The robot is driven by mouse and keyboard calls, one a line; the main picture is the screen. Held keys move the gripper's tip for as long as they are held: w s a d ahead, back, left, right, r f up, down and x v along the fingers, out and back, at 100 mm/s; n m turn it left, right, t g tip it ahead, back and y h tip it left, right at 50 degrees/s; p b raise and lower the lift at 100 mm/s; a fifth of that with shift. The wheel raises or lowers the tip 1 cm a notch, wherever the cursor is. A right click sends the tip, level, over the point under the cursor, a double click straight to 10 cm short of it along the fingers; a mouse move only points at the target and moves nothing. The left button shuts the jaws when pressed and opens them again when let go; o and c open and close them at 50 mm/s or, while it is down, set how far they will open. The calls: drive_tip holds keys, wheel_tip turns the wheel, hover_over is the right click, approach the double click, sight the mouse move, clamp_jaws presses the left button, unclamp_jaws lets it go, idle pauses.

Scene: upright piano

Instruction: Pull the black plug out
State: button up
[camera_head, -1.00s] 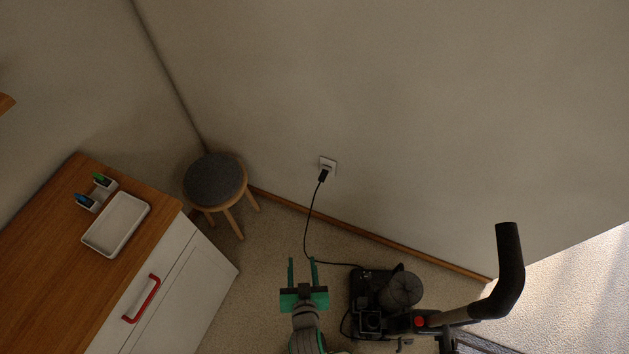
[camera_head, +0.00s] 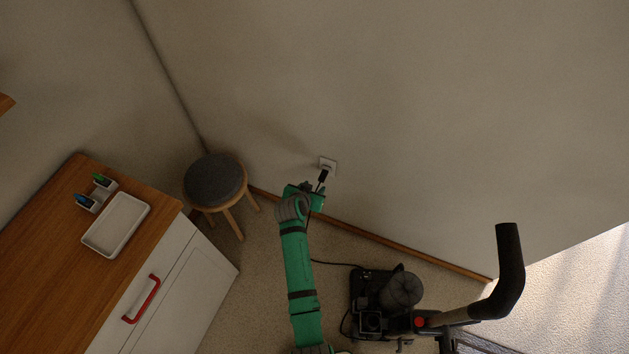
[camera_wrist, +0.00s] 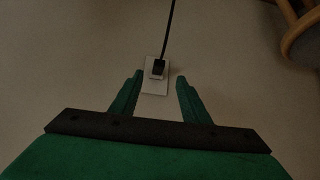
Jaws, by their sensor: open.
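The black plug (camera_head: 323,174) sits in the white wall socket (camera_head: 328,162), its dark cable hanging down from it. In the wrist view the plug (camera_wrist: 158,69) and the white socket plate (camera_wrist: 154,88) show ahead of my gripper (camera_wrist: 158,82), between the lines of its two green fingers. My gripper (camera_head: 318,186) is open and empty, with a finger on either side of the plug's line. In the head view it is close to the wall just below the plug, and its fingers are partly hidden. I cannot tell whether a finger touches the plug.
A round stool (camera_head: 215,181) stands in the corner, left of the socket. A wooden-topped cabinet (camera_head: 55,245) with a white tray (camera_head: 116,224) is at left. A black device (camera_head: 385,292) and a black handle (camera_head: 510,265) are at lower right. The wall around the socket is bare.

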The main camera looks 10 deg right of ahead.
sight(323, 175)
drive_tip(key=shift+m+g, duration=0.3)
drive_tip(key=x, duration=0.4)
drive_tip(key=w+r+x, duration=0.1)
drive_tip(key=x, duration=0.2)
drive_tip(key=d+r+x, duration=0.1)
drive_tip(key=x, duration=0.3)
drive_tip(key=shift+w+d+f, duration=0.1)
drive_tip(key=shift+w+f, duration=0.15)
drive_tip(key=shift+w, duration=0.35)
clamp_jaws()
